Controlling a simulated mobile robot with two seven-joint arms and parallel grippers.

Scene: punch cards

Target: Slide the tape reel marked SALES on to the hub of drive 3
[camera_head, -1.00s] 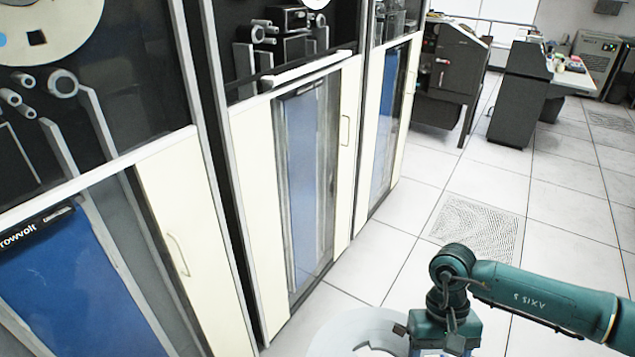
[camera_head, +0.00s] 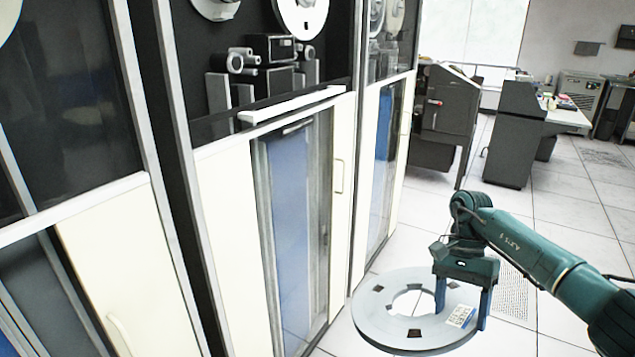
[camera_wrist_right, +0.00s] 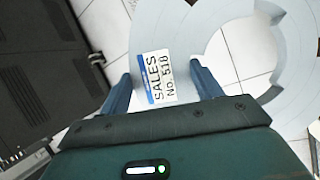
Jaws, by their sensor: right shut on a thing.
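The pale grey tape reel (camera_head: 380,325) is held out in front of the cabinets, lying nearly flat. My right gripper (camera_head: 463,305) is shut on one side of its ring, near a white and blue label. The reel's large centre hole is empty. The middle tape drive (camera_head: 222,110) has a round grey part (camera_head: 215,8) at upper left and a mounted reel (camera_head: 303,14) to its right. No drive number is readable. My left gripper is out of view.
Another drive cabinet stands at the left (camera_head: 105,230) and one farther back (camera_head: 390,95). A white ledge (camera_head: 290,104) juts from the middle cabinet. A dark machine (camera_head: 445,115) and a desk (camera_head: 515,130) stand behind. The tiled floor at right is open.

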